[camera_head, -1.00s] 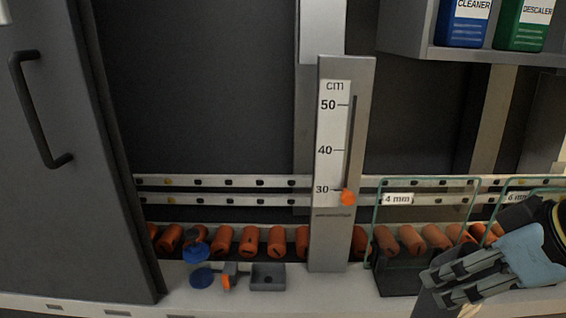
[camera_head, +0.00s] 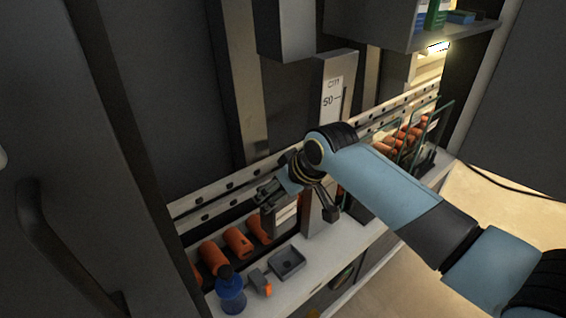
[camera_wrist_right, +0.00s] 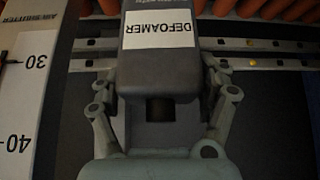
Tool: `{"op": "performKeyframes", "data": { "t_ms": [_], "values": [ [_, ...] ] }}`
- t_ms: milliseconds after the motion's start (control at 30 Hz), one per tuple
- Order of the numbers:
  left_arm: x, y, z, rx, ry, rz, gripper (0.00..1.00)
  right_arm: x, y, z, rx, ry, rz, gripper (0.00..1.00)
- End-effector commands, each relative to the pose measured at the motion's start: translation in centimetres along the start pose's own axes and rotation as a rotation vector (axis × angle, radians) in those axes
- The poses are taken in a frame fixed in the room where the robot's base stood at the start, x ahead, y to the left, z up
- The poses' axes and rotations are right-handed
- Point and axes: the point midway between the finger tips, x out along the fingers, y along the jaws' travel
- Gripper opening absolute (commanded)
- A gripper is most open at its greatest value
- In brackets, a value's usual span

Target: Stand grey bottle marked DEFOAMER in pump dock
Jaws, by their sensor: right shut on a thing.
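My right gripper (camera_head: 272,192) is shut on the grey bottle (camera_head: 273,222). In the right wrist view the bottle (camera_wrist_right: 160,75) sits between both fingers (camera_wrist_right: 160,100), its white DEFOAMER label upside down in the picture. In the head view it hangs below the fingers, in front of the orange cylinders. A small grey square open tray (camera_head: 287,262), which looks like the pump dock, is on the white ledge, below and slightly right of the bottle in the picture. It appears empty. The bottle looks apart from it. My left gripper is not in view.
A blue round-bodied item (camera_head: 231,292) and a small grey part with an orange tip (camera_head: 262,282) stand left of the tray. Orange cylinders (camera_head: 238,242) line the back. A grey cm scale post (camera_head: 333,95) rises to the right, close to my arm.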

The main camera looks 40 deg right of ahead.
Motion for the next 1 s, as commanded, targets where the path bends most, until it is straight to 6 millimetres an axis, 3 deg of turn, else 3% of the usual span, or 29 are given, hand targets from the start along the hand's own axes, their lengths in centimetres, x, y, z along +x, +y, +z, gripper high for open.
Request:
{"op": "performKeyframes", "data": {
  "t_ms": [33, 267, 567, 1000],
  "values": [
    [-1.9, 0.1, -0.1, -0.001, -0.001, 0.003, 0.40, -0.5, 0.8, -0.4, 0.016, -0.001, 0.016, 0.17],
    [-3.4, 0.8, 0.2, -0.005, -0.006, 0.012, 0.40, 0.8, 2.4, 0.3, 0.054, 0.003, 0.052, 0.17],
    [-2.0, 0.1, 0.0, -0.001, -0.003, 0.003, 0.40, 1.9, 2.5, 1.1, 0.055, 0.004, 0.054, 0.17],
    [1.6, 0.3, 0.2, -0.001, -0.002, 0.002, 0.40, 4.5, 2.5, 2.8, 0.054, 0.003, 0.054, 0.17]
  ]
}}
